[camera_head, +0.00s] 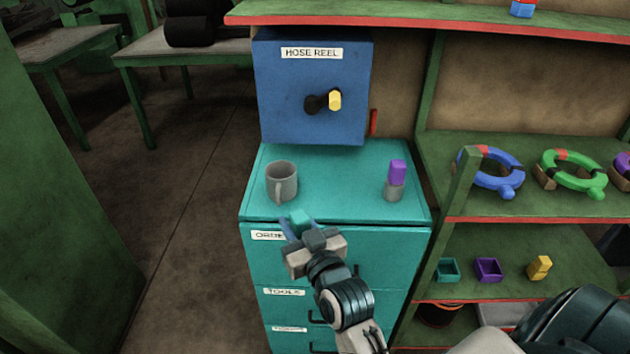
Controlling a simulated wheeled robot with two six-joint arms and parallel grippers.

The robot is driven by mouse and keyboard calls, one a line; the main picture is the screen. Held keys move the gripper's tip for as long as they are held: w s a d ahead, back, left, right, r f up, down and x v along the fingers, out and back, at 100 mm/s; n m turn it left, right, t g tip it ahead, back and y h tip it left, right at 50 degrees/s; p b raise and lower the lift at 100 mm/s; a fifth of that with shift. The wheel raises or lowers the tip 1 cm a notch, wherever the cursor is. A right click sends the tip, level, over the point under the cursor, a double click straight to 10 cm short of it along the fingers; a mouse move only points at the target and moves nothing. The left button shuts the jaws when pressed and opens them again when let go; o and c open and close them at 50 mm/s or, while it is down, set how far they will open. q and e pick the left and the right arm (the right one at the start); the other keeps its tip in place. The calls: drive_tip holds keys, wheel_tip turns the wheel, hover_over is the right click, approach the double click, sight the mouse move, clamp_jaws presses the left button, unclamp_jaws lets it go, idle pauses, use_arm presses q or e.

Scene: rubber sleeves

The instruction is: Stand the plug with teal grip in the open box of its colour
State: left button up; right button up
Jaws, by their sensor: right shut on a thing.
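My right gripper (298,226) is shut on the plug with teal grip (300,217), at the front edge of the teal cabinet top. Only the teal part of the plug shows clearly; the rest of it is hidden or blends in, so I cannot tell its tilt. A small open teal box (446,270) stands on the lower green shelf, right of the cabinet and well away from the gripper. My left gripper is not in view.
On the cabinet top (335,190) stand a grey mug (282,181) and a purple-topped plug (396,179). A purple box (488,270) and a yellow block-like thing (540,267) share the lower shelf. A shelf post (455,210) rises between cabinet and boxes.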

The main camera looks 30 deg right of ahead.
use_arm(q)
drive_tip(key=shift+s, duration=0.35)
use_arm(e)
drive_tip(key=s+d+r+m+g+h, duration=0.1)
drive_tip(key=s+d+r+m+h, duration=0.1)
drive_tip(key=d+h, duration=0.3)
drive_tip(key=s+d+r+m+g+h, duration=0.2)
drive_tip(key=s+d+r+m+h, duration=0.1)
drive_tip(key=d, duration=0.3)
drive_tip(key=shift+s+m+h, duration=0.45)
drive_tip(key=shift+m+h, duration=0.35)
drive_tip(key=shift+h, duration=0.1)
drive_tip(key=w+d+f+p, duration=0.1)
drive_tip(key=w, duration=0.4)
drive_tip(key=w+d+f+p, duration=0.1)
drive_tip(key=w+d+p, duration=0.1)
drive_tip(key=w, duration=0.3)
drive_tip(key=w+d+f+p, duration=0.1)
drive_tip(key=w, duration=0.4)
drive_tip(key=shift+w+d+f, duration=0.25)
drive_tip(key=shift+d+f, duration=0.05)
drive_tip(key=shift+f, duration=0.1)
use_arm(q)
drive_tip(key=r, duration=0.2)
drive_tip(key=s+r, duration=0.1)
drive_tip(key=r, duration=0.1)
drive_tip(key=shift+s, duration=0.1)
use_arm(e)
drive_tip(key=shift+s+f, duration=0.1)
drive_tip(key=shift+f, duration=0.2)
